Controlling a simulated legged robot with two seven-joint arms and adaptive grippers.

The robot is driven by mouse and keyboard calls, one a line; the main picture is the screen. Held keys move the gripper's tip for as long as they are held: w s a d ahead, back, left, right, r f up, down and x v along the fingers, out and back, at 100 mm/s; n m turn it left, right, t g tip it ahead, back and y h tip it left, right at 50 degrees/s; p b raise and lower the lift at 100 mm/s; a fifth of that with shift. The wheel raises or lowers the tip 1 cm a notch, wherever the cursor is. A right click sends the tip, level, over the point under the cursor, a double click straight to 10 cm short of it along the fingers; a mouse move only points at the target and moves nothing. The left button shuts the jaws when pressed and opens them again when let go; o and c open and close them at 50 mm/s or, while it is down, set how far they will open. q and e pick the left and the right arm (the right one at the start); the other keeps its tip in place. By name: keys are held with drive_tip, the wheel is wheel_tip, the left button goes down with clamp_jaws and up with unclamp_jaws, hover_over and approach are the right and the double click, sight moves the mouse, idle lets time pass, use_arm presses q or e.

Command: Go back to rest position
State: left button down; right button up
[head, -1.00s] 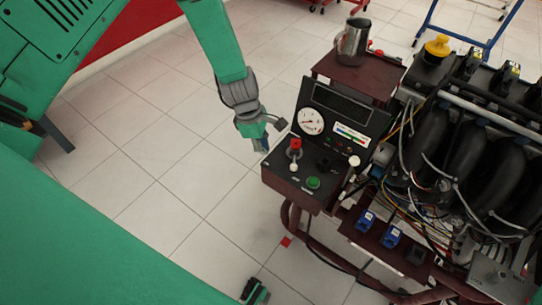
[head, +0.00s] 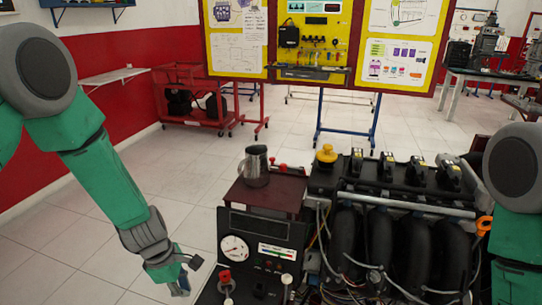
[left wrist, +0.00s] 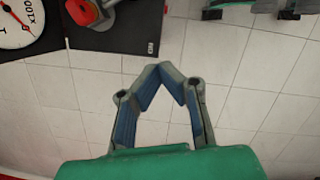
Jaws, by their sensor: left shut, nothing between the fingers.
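My left gripper (head: 180,284) hangs at the end of the green left arm, to the left of the engine trainer's control panel (head: 262,240) in the head view. In the left wrist view its two blue-padded fingers (left wrist: 160,68) meet at the tips, with nothing between them and tiled floor behind. The panel's edge (left wrist: 110,40) and a red knob (left wrist: 86,10) show just beyond the fingers. My right arm comes in at the right edge of the head view. The right gripper is out of the picture.
The engine (head: 400,230) stands on the trainer to the right of the panel. A metal jug (head: 255,166) stands on the trainer's top shelf (head: 265,192). A yellow display board (head: 318,45) and a red cart (head: 200,98) are farther back. Open tiled floor lies left of the trainer.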

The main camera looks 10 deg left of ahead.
use_arm(q)
drive_tip(key=s+f+m+y, duration=0.1)
drive_tip(key=s+f+m, duration=0.2)
drive_tip(key=s+m, duration=0.7)
drive_tip(key=s+a+f+m+y+b, duration=0.1)
drive_tip(key=s+f+m, duration=0.3)
drive_tip(key=s+m, duration=0.6)
drive_tip(key=s, duration=0.5)
drive_tip(key=shift+s, duration=0.4)
drive_tip(key=shift+d+r, duration=0.1)
drive_tip(key=shift+d, duration=0.1)
drive_tip(key=shift+w, duration=0.15)
drive_tip(key=shift+a, duration=0.25)
